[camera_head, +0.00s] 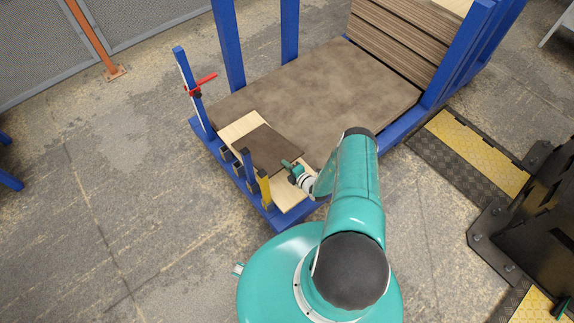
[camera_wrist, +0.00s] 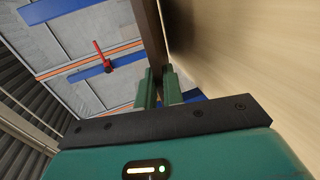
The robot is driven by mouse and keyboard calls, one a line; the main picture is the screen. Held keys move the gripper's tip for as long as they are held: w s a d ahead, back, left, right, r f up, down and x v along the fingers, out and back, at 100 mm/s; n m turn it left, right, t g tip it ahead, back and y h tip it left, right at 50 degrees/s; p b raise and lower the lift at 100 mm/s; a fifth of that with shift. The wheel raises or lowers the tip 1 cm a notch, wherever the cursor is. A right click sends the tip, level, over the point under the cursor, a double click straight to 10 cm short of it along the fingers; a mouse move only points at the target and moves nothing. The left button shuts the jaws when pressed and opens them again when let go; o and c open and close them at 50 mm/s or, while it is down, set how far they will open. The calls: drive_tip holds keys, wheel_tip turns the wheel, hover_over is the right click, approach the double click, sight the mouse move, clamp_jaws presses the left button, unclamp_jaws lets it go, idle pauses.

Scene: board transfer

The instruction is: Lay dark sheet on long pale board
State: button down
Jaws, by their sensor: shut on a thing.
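The dark sheet (camera_head: 268,150) is a brown rectangular panel in the head view, lying over or just above the long pale board (camera_head: 236,128). The pale board shows beyond the sheet's far left end and again near my arm. My gripper (camera_head: 288,165) is at the sheet's near right edge. In the wrist view my gripper (camera_wrist: 159,88) is shut on the edge of the dark sheet (camera_wrist: 149,35), which stands between the two green fingers. The pale board (camera_wrist: 255,60) fills the right side there, close beside the sheet. I cannot tell whether the sheet touches the board.
A blue rack frame (camera_head: 229,45) carries a large brown panel (camera_head: 320,95) behind the board. Blue, black and yellow posts (camera_head: 264,188) line the near edge. A red-handled clamp (camera_head: 203,83) is at the left post. Stacked brown boards (camera_head: 395,40) stand at the back right.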

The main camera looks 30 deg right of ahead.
drive_tip(key=shift+f, duration=0.3)
idle(0.5)
drive_tip(key=c, duration=1.5)
unclamp_jaws()
drive_tip(key=shift+o, duration=0.5)
